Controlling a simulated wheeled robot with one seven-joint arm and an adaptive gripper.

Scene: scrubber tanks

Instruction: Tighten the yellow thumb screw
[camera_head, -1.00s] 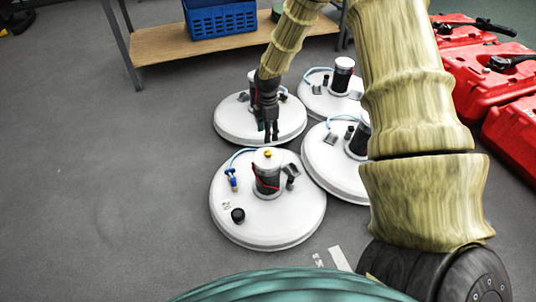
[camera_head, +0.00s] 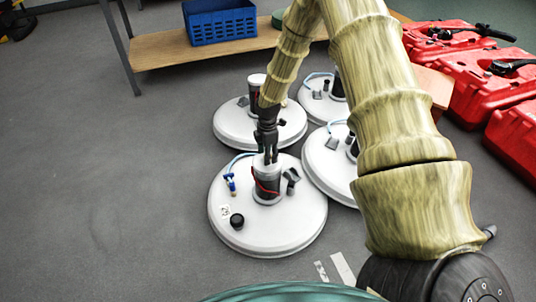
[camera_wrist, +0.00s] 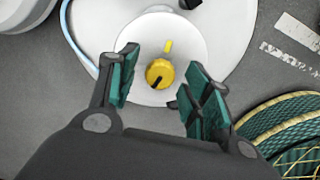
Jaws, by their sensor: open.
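The yellow thumb screw (camera_wrist: 160,74) shows in the wrist view on the white top of a motor cylinder (camera_head: 267,183) on the nearest round white tank lid (camera_head: 240,215). The screw is round, with a dark mark on its face and a yellow strip beside it. My gripper (camera_head: 268,157) is directly over that cylinder and hides the screw in the head view. In the wrist view its teal-padded fingers are open, one on each side of the screw and apart from it.
Several other white tank lids (camera_head: 232,128) stand close behind and to the right. A blue crate (camera_head: 221,22) sits on a wooden shelf (camera_head: 165,49). Red tanks (camera_head: 478,75) stand at the right. The floor at left is clear.

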